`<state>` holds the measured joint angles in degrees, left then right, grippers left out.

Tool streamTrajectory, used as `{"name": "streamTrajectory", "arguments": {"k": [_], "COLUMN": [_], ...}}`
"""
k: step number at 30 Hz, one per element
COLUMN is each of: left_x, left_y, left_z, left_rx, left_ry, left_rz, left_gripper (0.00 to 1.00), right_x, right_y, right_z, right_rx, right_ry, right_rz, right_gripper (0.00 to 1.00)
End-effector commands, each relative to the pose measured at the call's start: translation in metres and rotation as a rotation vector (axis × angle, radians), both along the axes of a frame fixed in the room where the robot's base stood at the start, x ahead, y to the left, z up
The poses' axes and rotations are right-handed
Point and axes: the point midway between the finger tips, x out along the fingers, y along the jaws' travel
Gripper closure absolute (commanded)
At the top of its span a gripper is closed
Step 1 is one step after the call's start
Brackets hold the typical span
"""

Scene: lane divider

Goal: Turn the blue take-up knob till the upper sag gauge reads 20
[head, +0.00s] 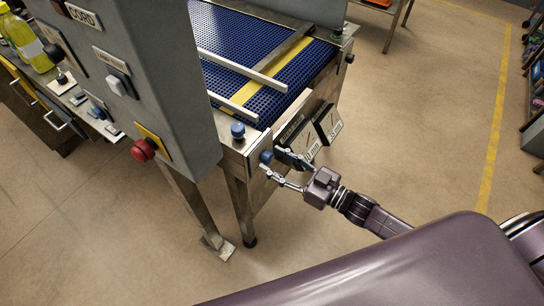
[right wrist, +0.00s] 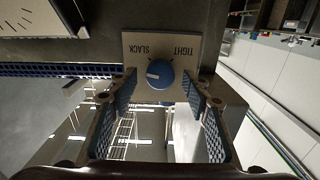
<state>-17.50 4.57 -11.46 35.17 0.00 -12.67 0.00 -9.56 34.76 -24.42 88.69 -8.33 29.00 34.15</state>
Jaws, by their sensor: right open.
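The blue take-up knob (right wrist: 158,73) sits on a plate marked SLACK and TIGHT in the right wrist view, with a white mark on its left side. In the head view the knob (head: 266,157) is on the end of the conveyor frame. My right gripper (head: 272,162) is open in front of it, with one finger on each side. In the right wrist view the fingers (right wrist: 160,92) are apart from the knob's sides. My left gripper is out of view.
The blue belt conveyor (head: 262,50) stands behind, with a second blue knob (head: 237,131) on its corner. A grey control column (head: 165,80) with a red button (head: 143,150) stands to the left.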

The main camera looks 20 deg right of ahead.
Motion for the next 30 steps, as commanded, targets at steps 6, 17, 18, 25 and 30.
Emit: {"name": "streamTrajectory", "arguments": {"k": [6,17,18,25,30], "left_x": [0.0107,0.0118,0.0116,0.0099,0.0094], "left_y": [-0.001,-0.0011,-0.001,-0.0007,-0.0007], "left_z": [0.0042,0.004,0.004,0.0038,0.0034], "left_rx": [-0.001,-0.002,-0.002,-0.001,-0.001], "left_ry": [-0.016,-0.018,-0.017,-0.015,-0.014], "left_rz": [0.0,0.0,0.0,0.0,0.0], "left_gripper": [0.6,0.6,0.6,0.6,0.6], "right_x": [0.0105,0.0108,0.0107,0.0106,0.0105], "right_y": [0.0083,0.0087,0.0086,0.0085,0.0085], "right_z": [-0.0003,-0.0008,-0.0008,-0.0007,-0.0008], "right_rx": [-0.001,-0.002,-0.002,-0.002,-0.008], "right_ry": [0.002,0.001,0.001,0.001,-0.004], "right_rz": [0.0,0.0,0.0,0.0,0.0], "right_gripper": [0.56,0.68,0.72,0.97,0.97]}}
